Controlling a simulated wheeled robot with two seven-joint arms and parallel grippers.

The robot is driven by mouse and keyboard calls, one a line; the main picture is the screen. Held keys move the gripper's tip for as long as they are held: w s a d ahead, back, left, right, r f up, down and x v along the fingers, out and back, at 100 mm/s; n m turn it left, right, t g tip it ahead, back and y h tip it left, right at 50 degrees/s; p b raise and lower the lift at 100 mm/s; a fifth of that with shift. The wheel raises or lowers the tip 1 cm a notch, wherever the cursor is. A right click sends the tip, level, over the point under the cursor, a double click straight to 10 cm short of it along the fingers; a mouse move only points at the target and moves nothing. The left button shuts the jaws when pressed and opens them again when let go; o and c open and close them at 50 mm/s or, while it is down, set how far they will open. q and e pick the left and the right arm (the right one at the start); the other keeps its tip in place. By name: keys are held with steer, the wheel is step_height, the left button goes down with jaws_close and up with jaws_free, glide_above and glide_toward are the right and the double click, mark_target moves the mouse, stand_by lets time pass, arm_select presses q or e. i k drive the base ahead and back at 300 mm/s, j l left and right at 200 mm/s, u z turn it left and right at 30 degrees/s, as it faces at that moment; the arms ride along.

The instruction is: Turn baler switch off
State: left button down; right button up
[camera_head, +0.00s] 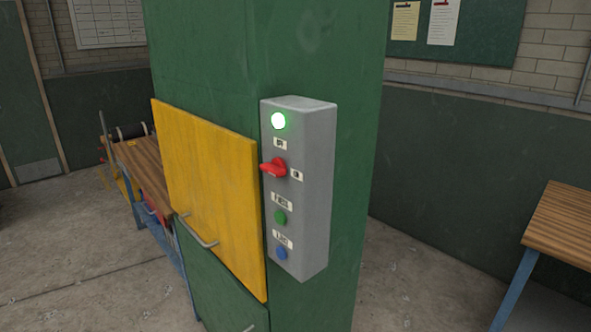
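The green baler (325,55) stands in the middle of the camera_head view. A grey control box (317,190) is fixed to its right-hand part. A red rotary switch (274,167) sits on the box's front face, its handle roughly horizontal. One small label is above the switch and one to its right; the right one appears to read ON. Below the switch are a green button (280,217) and a blue button (281,253), each with a label. Neither of my grippers is in view.
A yellow door panel (212,175) with a metal handle (199,232) is left of the box. A wooden workbench (145,170) stands behind at left, and another wooden table (562,222) at right. Concrete floor (420,280) between baler and right table is clear.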

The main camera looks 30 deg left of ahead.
mark_target(277, 169)
steer(key=j+z, duration=0.8)
steer(key=j, duration=0.15)
